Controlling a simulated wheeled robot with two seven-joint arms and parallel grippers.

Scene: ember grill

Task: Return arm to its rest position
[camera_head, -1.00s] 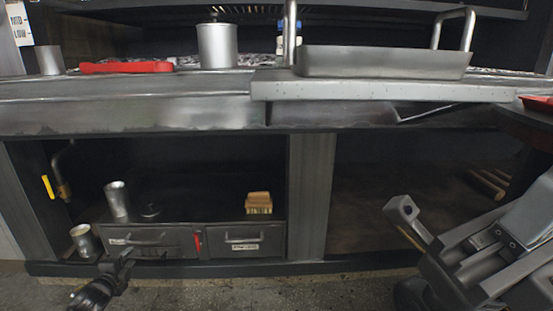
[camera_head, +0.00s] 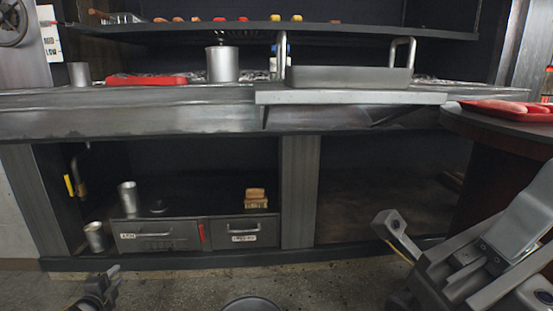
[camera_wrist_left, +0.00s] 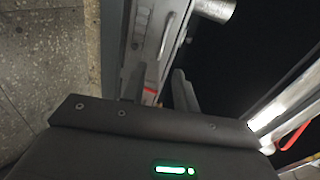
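My left gripper (camera_head: 98,290) is low at the left edge of the head view, in front of the grill's lower cabinet and partly cut off by the bottom edge. In the left wrist view the left gripper (camera_wrist_left: 158,90) has its two fingers apart with nothing between them. Drawer fronts and a bit of red show beyond the gap. My right arm (camera_head: 470,265) fills the lower right of the head view. Whether its fingers are open or shut is unclear.
The grill counter (camera_head: 150,120) carries a red tray (camera_head: 147,80), a metal pot (camera_head: 222,64) and a grey pan (camera_head: 350,78). Metal cups (camera_head: 128,195) and drawers (camera_head: 155,235) are below. A dark round table (camera_head: 500,128) with a red tray is at right.

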